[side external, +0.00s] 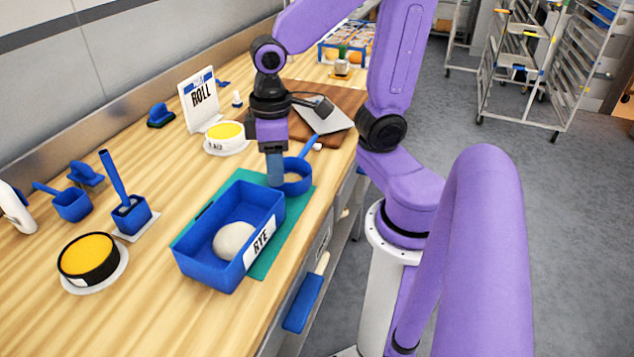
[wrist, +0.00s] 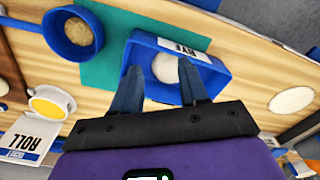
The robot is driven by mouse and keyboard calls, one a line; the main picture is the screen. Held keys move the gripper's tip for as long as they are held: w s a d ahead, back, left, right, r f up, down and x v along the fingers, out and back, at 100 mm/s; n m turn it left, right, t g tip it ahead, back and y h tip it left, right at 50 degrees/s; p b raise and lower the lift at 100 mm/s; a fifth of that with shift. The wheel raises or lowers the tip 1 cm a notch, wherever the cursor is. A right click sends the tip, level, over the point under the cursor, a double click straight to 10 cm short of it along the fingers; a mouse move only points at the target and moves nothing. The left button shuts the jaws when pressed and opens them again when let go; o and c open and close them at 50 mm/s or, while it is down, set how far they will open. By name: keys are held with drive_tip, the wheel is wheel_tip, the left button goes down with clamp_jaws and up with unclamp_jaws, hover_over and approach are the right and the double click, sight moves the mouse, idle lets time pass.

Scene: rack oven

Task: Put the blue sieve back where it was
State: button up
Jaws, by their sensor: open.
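The blue sieve (side external: 306,187), round with a straight handle, sits at the far end of the teal mat (side external: 267,262). Something tan shows inside it. In the wrist view the sieve (wrist: 52,30) is at the upper left, with its handle running to the left edge. My gripper (side external: 275,180) is open and points down. In the side view its fingers overlap the sieve's left rim; in the wrist view the fingers (wrist: 160,72) are apart from the sieve, over the near edge of the blue RYE bin (wrist: 207,84).
The RYE bin (side external: 197,262) holds a pale dough ball (side external: 234,241). A ROLL sign (side external: 200,100), a yellow-topped tub (side external: 225,132), a brown board (side external: 345,98) and a blue scoop (side external: 72,205) stand around.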

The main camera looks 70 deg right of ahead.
drive_tip(key=s+a+n, duration=0.2)
drive_tip(key=s+n, duration=0.5)
drive_tip(key=s, duration=0.2)
drive_tip(key=shift+a, duration=0.3)
